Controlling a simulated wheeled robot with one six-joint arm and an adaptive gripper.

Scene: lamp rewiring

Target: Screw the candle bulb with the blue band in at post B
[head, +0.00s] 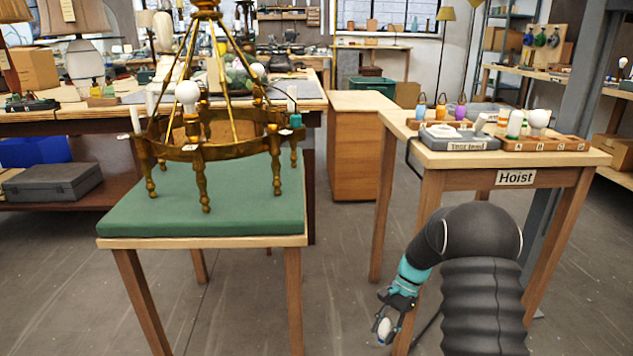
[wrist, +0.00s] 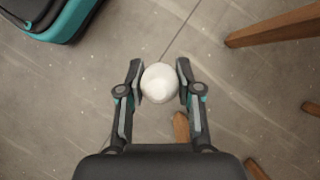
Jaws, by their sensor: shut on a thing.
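My gripper (head: 390,312) hangs low over the floor, in front of the hoist table. It is shut on a white bulb (head: 384,329), which points downward. In the wrist view the bulb (wrist: 160,83) looks round, seen end-on between the two fingers (wrist: 159,75); no blue band shows. The brass chandelier (head: 200,152) stands upright on a green-topped table (head: 200,212) at left, well apart from my gripper. It carries a round white bulb (head: 187,91) at the front and another bulb (head: 258,70) behind. Its small post tags are too small to read, so I cannot tell post B.
A wooden cabinet (head: 353,150) stands behind. Floor (head: 335,270) between the two tables is clear.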

